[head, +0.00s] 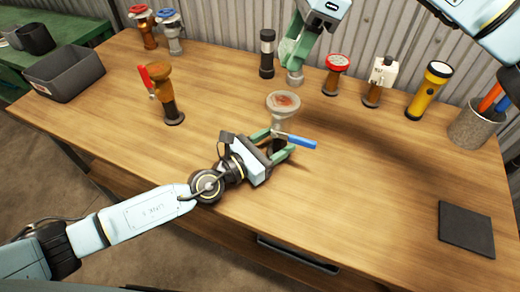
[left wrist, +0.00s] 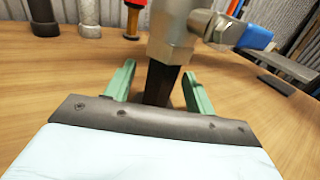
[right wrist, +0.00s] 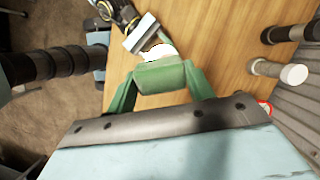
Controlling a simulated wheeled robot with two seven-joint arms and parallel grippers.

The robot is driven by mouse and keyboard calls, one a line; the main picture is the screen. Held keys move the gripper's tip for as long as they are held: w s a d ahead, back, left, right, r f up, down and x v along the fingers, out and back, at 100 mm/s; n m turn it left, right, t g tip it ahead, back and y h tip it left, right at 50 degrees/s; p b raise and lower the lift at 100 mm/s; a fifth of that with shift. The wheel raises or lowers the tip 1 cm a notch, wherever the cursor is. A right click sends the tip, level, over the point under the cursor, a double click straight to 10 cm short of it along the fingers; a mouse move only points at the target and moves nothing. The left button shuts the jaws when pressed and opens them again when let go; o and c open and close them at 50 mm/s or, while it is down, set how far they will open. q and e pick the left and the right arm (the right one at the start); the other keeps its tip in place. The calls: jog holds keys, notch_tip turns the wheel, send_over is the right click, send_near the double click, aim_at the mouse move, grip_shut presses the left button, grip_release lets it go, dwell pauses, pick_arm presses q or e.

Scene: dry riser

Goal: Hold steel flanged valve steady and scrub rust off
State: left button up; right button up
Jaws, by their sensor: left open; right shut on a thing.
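The steel flanged valve (head: 283,103) stands upright mid-table, with a reddish-brown rust patch on its top flange and a blue lever handle (head: 303,142) pointing right. My left gripper (head: 276,144) is open, with its fingers on either side of the valve's dark lower part; the left wrist view shows this dark stem (left wrist: 160,84) between them. My right gripper (head: 292,52) is above the table behind the valve, shut on a green block (right wrist: 160,75) with a white part beyond it. The block is apart from the valve.
A rusty red-handled valve (head: 165,95) and grey bin (head: 65,75) are left. A tool cup (head: 474,125) and dark pad (head: 466,229) are right.

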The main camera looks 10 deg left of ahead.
pick_arm(q)
jog(key=shift+w+d, duration=0.45)
jog(key=shift+d, duration=0.1)
grip_shut()
